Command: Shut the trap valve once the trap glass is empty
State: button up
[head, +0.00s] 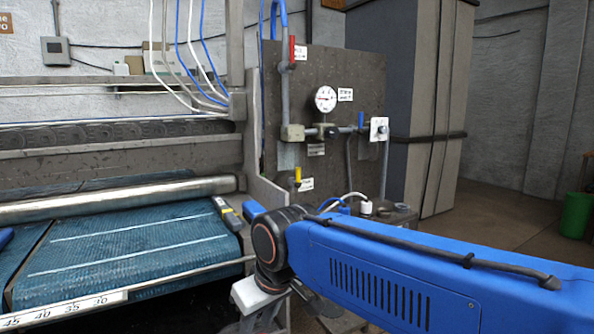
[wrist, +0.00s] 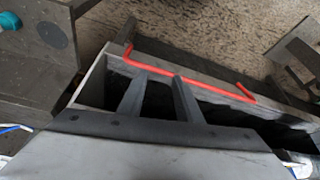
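On the upright panel in the head view are a red-handled valve (head: 292,50), a blue-handled valve (head: 361,120) and a yellow-handled valve (head: 298,176). Their labels are too small to read, so I cannot tell which is the trap valve. A small translucent part (head: 287,155) sits just above the yellow handle; I cannot tell whether it is the trap glass or whether it holds liquid. My gripper (wrist: 159,76) shows in the wrist view with its two fingers apart and nothing between them. It points down, well away from the panel valves.
A red bent rod (wrist: 190,75) lies beyond my fingertips along a trough edge. A blue wet rug bed (head: 130,245) with a metal roller (head: 120,198) fills the left. A round gauge (head: 325,98) is on the panel. A green bin (head: 576,214) stands far right.

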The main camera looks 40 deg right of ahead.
jog(key=w+d+r, duration=0.5)
jog(key=w+r, duration=0.3)
jog(key=r, duration=0.3)
notch_tip(320, 180, up, 24)
send_over(298, 181)
jog(key=s, duration=0.6)
jog(key=x, duration=1.7)
jog(key=shift+d+f, duration=0.25)
jog(key=shift+d, duration=0.1)
jog(key=shift+c, duration=0.4)
grip_shut()
